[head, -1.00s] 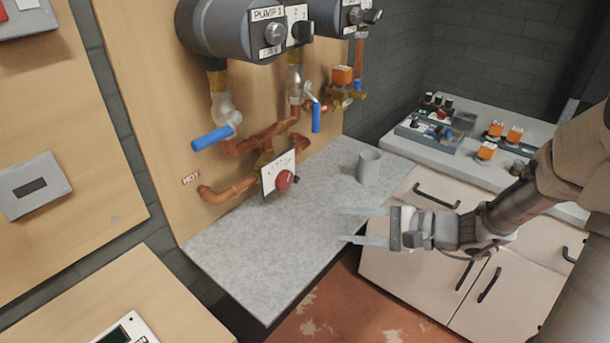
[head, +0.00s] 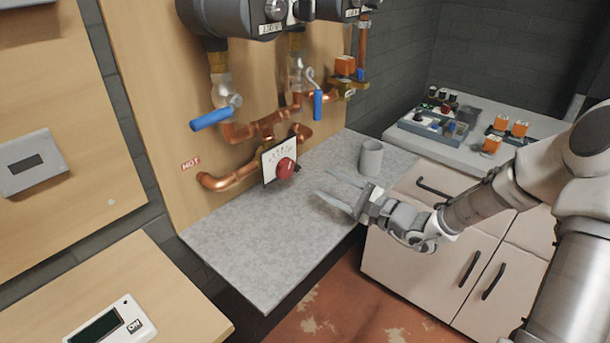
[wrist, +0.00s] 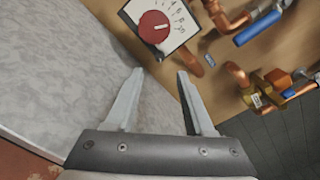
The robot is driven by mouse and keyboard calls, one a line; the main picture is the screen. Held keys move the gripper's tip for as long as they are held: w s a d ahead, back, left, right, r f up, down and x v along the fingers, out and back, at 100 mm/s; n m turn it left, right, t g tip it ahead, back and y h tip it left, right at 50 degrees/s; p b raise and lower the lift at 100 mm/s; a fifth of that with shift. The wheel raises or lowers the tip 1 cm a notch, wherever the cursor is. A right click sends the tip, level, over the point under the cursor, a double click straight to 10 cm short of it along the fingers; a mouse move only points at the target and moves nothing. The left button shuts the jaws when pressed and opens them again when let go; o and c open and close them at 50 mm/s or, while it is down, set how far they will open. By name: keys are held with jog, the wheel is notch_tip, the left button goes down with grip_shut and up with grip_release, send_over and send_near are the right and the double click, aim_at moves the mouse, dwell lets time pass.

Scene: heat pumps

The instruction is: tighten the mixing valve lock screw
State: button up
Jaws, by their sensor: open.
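The mixing valve has a red round knob (head: 286,168) in front of a white scale plate (head: 270,160), on copper pipes above the grey counter. In the wrist view the red knob (wrist: 153,27) has a white pointer line and sits on the plate with printed numbers (wrist: 180,20).
A grey cup (head: 371,158) stands on the counter (head: 240,255) close behind my gripper. Blue-handled valves (head: 212,118) and copper pipes (head: 235,178) stick out from the wooden panel. The counter's front part is clear. White cabinets (head: 420,255) stand to the right.

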aim_at(299, 170)
jog(key=x, duration=0.7)
jog(key=shift+w+a+b, duration=0.15)
jog(key=shift+a+b, duration=0.05)
jog(key=shift+b, duration=0.2)
grip_shut()
